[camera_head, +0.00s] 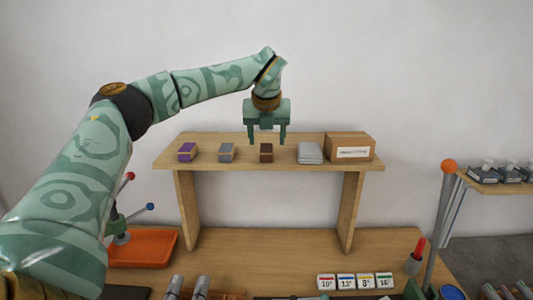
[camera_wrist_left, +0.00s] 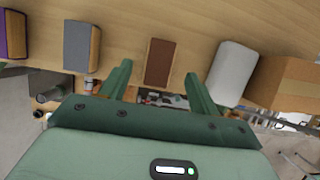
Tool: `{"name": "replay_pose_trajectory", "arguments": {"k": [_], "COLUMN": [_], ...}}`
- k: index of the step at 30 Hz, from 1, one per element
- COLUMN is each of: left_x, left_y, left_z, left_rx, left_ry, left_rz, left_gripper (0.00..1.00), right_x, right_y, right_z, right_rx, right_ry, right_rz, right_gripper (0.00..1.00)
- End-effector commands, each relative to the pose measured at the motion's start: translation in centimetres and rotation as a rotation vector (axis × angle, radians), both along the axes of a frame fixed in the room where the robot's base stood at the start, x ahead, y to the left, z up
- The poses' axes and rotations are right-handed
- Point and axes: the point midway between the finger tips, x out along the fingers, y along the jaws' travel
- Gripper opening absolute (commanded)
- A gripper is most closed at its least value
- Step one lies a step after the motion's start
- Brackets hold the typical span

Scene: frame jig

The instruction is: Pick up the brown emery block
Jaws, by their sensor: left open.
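The brown emery block (camera_head: 266,153) stands on the raised wooden shelf (camera_head: 200,161), in the middle of a row of blocks. In the left wrist view the brown block (camera_wrist_left: 159,62) shows between the two fingers. My left gripper (camera_head: 267,141) is open and empty, just above and behind the brown block in the head view. Its fingertips (camera_wrist_left: 158,80) lie to either side of the block in the wrist picture; I cannot tell that they touch it. My right gripper is not in view.
On the shelf, a purple block (camera_head: 187,152) and a grey block (camera_head: 226,152) stand left of the brown one. A pale grey stack (camera_head: 310,153) and a cardboard box (camera_head: 349,147) stand right. An orange tray (camera_head: 145,250) lies below on the bench.

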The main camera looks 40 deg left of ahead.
Motion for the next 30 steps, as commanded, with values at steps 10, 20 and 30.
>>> {"name": "replay_pose_trajectory", "arguments": {"k": [10,20,30], "left_x": [0.8,0.8,0.8], "left_y": [0.8,0.8,0.8], "left_z": [-3.1,-3.1,-2.7], "left_rx": [0.000,0.000,0.000], "left_ry": [0.002,0.002,0.000], "left_rz": [-0.001,-0.001,0.000], "left_gripper": [0.62,0.13,0.13], "right_x": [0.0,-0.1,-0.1], "right_y": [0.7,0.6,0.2], "right_z": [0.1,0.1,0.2], "right_rx": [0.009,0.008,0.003], "right_ry": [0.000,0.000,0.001], "right_rz": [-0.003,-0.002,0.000], "right_gripper": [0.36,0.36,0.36]}}
